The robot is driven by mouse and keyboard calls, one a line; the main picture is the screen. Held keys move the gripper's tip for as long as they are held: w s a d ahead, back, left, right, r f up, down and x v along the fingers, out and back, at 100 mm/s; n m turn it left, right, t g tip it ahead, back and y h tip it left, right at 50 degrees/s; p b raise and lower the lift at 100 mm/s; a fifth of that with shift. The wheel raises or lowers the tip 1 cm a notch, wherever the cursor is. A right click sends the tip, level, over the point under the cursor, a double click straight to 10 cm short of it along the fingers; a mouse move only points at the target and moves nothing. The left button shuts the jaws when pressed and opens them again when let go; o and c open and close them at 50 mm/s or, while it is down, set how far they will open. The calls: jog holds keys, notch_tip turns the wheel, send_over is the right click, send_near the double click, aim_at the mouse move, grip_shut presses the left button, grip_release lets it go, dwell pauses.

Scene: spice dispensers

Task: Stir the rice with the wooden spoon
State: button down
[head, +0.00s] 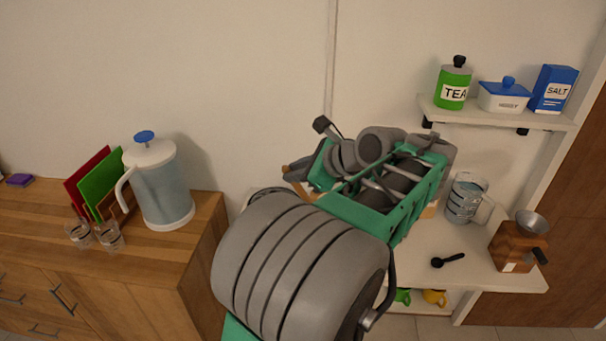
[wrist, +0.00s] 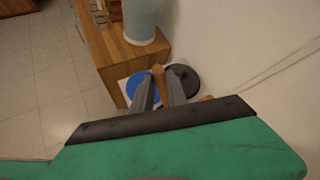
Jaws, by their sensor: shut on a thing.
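In the wrist view, the two dark fingers of my gripper (wrist: 161,88) are shut on a brown wooden stick, which I take to be the wooden spoon (wrist: 157,74). Its lower end is hard to make out. A blue round thing (wrist: 137,87) lies just left of the fingers, and a dark round thing (wrist: 184,79) just right of them. I cannot tell whether either holds rice; no rice can be made out. In the head view, my own arm covers the middle and hides most of the area around my gripper.
A wooden counter (head: 195,235) stands at the left with a water pitcher (head: 162,190), two glasses (head: 110,236) and cutting boards (head: 98,185). At the right are a measuring cup (head: 462,203), a black scoop (head: 447,260) and a grinder (head: 512,247). A wall shelf (head: 500,114) hangs above.

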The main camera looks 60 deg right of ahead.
aim_at(305, 196)
jog(key=s+d+f, duration=0.3)
jog(key=d+f, duration=0.2)
jog(key=f, duration=0.6)
jog(key=shift+f, duration=0.4)
